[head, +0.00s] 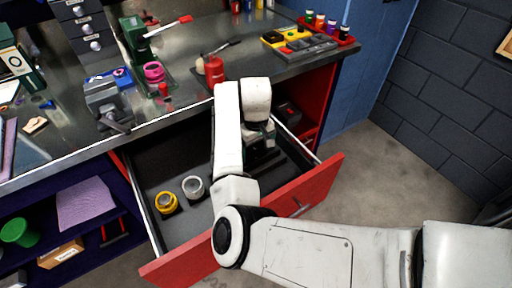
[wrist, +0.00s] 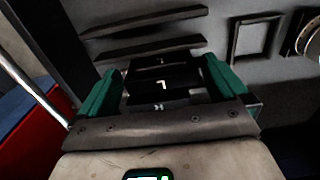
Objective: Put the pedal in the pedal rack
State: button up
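A black slotted piece with a white L-like mark, which looks like the pedal (wrist: 163,85), sits between the green fingers of my gripper (wrist: 160,78) in the wrist view. It spans the gap and appears to touch both fingers. In the head view my gripper (head: 264,142) points down into the right part of the open drawer, and my arm hides most of what it holds. Raised dark bars on the drawer floor, which look like the pedal rack (wrist: 150,48), lie just beyond the fingertips. I cannot tell whether the pedal touches them.
The open red-fronted drawer (head: 190,262) holds a yellow ring (head: 166,203) and a grey ring (head: 193,188) at left. A square frame (wrist: 252,38) is on its floor. The bench above carries a red bottle (head: 214,70), a grey vise-like tool (head: 103,92) and trays.

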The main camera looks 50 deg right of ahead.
aim_at(256, 149)
notch_tip(256, 149, up, 12)
jog(key=p, duration=0.1)
jog(key=shift+r, duration=0.2)
dwell(0.3)
dwell(0.4)
